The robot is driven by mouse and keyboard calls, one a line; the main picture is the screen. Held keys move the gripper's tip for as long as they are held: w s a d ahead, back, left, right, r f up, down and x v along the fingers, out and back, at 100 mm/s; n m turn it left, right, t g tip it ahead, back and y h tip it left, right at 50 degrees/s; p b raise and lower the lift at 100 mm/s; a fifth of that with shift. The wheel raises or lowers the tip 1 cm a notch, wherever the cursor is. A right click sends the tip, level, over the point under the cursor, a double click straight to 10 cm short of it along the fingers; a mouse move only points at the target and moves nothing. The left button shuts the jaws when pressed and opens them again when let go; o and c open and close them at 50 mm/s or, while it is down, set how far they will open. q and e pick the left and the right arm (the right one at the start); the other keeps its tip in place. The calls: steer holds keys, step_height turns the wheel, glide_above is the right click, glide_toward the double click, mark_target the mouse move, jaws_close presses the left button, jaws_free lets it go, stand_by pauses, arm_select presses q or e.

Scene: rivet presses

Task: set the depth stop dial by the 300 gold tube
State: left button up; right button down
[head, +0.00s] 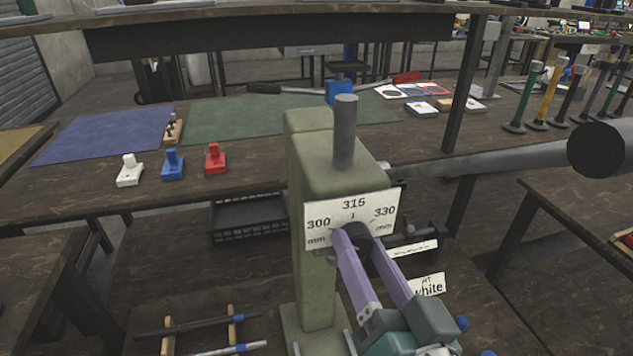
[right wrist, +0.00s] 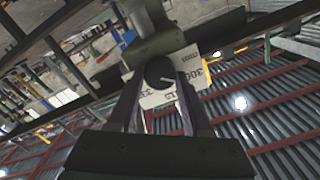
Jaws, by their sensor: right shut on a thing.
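The green press (head: 322,172) stands in the middle of the head view. Its white scale plate (head: 318,212) reads 300, 315 and 330 mm. The dark depth stop dial (head: 357,240) sits below the numbers, partly hidden by my right gripper (head: 350,236). That gripper is shut on the dial, one finger on each side. In the right wrist view the round dial (right wrist: 158,72) shows between the fingers, its pale line pointing toward the 300 side. My left gripper is out of view.
A lever with a thick black grip (head: 597,150) sticks out right of the press. A white card (head: 428,286) reading "white" is beside my right gripper. White, blue and red blocks (head: 215,160) sit on the bench. Rods (head: 190,328) lie on a rack at lower left.

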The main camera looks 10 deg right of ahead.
steer(key=shift+n, duration=0.7)
steer(key=shift+c, duration=1.7)
jaws_free()
steer(key=s, duration=1)
steer(key=shift+d, duration=0.15)
steer(key=shift+w, duration=0.1)
